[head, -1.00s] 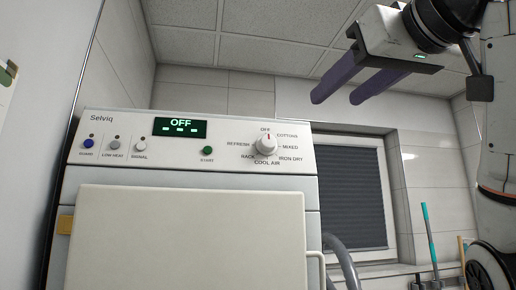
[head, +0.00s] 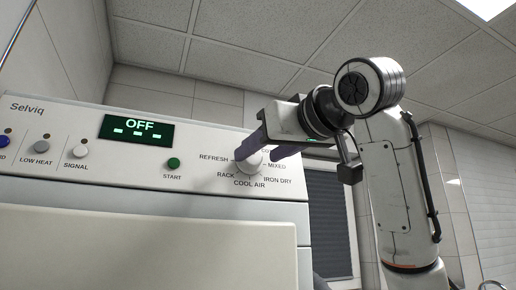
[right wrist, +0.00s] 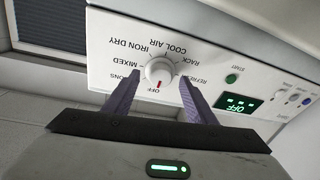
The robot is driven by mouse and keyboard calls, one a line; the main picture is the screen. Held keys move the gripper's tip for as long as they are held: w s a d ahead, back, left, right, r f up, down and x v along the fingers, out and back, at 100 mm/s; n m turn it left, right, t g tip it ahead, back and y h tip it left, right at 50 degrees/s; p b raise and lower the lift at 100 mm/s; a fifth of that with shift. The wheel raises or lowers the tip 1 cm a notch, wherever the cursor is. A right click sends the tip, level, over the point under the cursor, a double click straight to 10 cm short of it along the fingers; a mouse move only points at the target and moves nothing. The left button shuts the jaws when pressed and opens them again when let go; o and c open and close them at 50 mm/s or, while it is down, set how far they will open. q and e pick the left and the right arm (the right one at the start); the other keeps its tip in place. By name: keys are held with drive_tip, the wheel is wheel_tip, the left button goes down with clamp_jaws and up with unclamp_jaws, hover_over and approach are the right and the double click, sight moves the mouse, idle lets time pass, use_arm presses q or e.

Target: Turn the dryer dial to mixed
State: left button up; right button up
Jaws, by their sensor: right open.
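The white dryer dial (head: 249,162) is on the right of the dryer's control panel, ringed by printed labels. In the right wrist view the dial (right wrist: 160,72) has its red mark at OFF, and the MIXED label lies to its left. The display (head: 139,130) reads OFF. My right gripper (head: 264,147) is in front of the dial and partly covers its upper side. In the right wrist view its two purple fingers (right wrist: 158,98) are open, one on each side of the dial, with gaps visible. My left gripper is not in view.
The green START button (head: 173,163) and other buttons sit left of the dial. The large white door panel (head: 150,250) is below the panel. A window with a dark blind (head: 331,220) is behind my right arm.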

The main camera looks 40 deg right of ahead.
drive_tip(key=shift+w+d, duration=0.15)
drive_tip(key=shift+w, duration=0.8)
drive_tip(key=c, duration=1)
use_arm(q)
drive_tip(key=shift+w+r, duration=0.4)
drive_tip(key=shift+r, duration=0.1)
use_arm(e)
drive_tip(key=shift+c, duration=0.2)
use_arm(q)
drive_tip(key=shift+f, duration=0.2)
use_arm(e)
drive_tip(key=shift+m, duration=0.3)
